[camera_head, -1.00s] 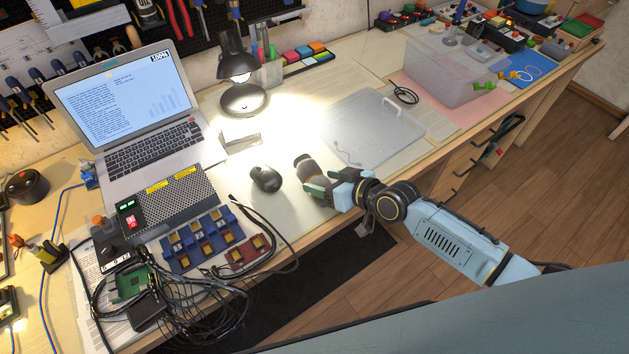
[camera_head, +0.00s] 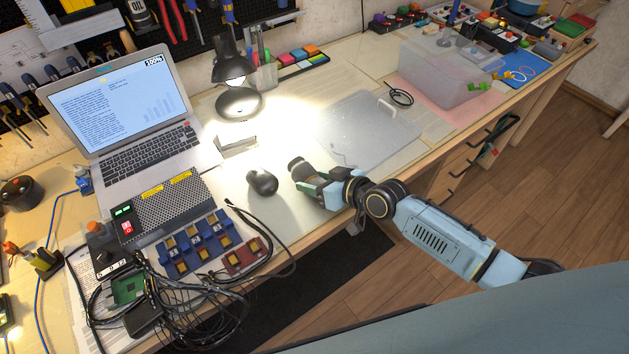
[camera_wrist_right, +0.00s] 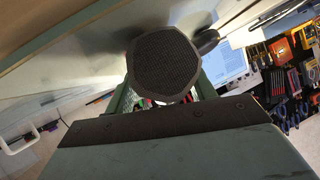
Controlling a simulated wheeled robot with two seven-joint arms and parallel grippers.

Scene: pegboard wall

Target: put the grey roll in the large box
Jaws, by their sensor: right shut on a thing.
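The grey roll (camera_head: 298,165) is a dark grey cylinder at the tip of my right gripper (camera_head: 318,184). The gripper is shut on it, low over the bench near its front edge. In the right wrist view the roll (camera_wrist_right: 165,65) shows its dark, textured end face between the fingers. Its underside and any contact with the bench are hidden. The large box (camera_head: 447,72) is a clear open bin at the back right of the bench, apart from the gripper. My left gripper is not in view.
A translucent lid (camera_head: 365,132) lies flat between the gripper and the box. A black mouse (camera_head: 262,182) sits just left of the roll. A lit lamp (camera_head: 237,85), a laptop (camera_head: 120,105) and tangled cables (camera_head: 190,310) are further left.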

